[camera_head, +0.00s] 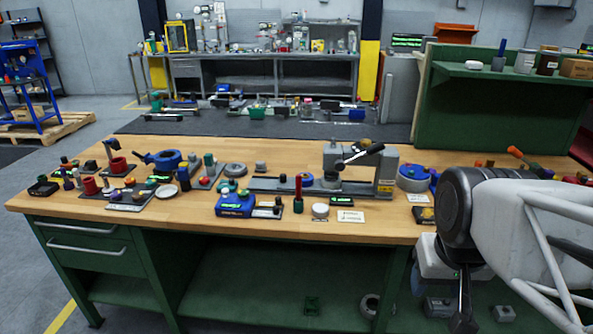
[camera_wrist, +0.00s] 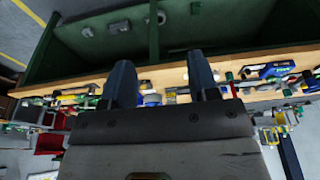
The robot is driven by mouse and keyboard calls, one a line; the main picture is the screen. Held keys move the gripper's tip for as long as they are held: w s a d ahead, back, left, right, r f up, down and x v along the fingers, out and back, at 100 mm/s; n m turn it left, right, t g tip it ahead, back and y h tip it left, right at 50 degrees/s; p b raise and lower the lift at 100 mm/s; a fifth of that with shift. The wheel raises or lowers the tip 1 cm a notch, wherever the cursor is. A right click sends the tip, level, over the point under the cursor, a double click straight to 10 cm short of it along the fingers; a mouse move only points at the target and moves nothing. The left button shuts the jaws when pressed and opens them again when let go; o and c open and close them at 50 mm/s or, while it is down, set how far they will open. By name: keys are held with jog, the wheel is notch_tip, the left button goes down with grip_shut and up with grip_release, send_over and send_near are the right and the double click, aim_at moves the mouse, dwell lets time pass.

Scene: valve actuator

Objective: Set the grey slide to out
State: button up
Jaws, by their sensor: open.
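A grey fixture (camera_head: 386,172) with a black lever (camera_head: 360,155) stands on the right-middle of the wooden bench top. A long grey rail or base (camera_head: 265,186) runs left from it along the bench. I cannot tell for certain which grey part is the slide, nor its setting. My gripper (camera_wrist: 160,78) is open in the wrist view, with nothing between its two dark fingers. In the head view my arm is at the right, in front of the bench, and the gripper hangs low, apart from the fixture. The wrist view shows the bench edge and the items on it small and tilted.
The wooden bench (camera_head: 75,206) is crowded. A blue box (camera_head: 235,204), a red-handled post (camera_head: 298,195), a white round knob (camera_head: 320,210) and label cards (camera_head: 350,216) stand near the front edge. A green shelf unit (camera_head: 510,110) rises at the back right.

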jog(key=w+a+r, duration=0.2)
jog(key=w+r, duration=0.1)
jog(key=w, duration=0.6)
jog(key=w+a+r, duration=0.2)
jog(key=w, duration=0.7)
jog(key=g, duration=0.3)
send_over(283, 174)
jog(key=f, duration=1.7)
jog(key=shift+s+d+f, duration=0.3)
jog(key=shift+s+f, duration=0.05)
jog(key=shift+w+a+f, duration=0.3)
jog(key=shift+a+f, duration=0.05)
jog(key=shift+f, duration=0.1)
jog(key=shift+f, duration=3.85)
jog(key=shift+c, duration=0.3)
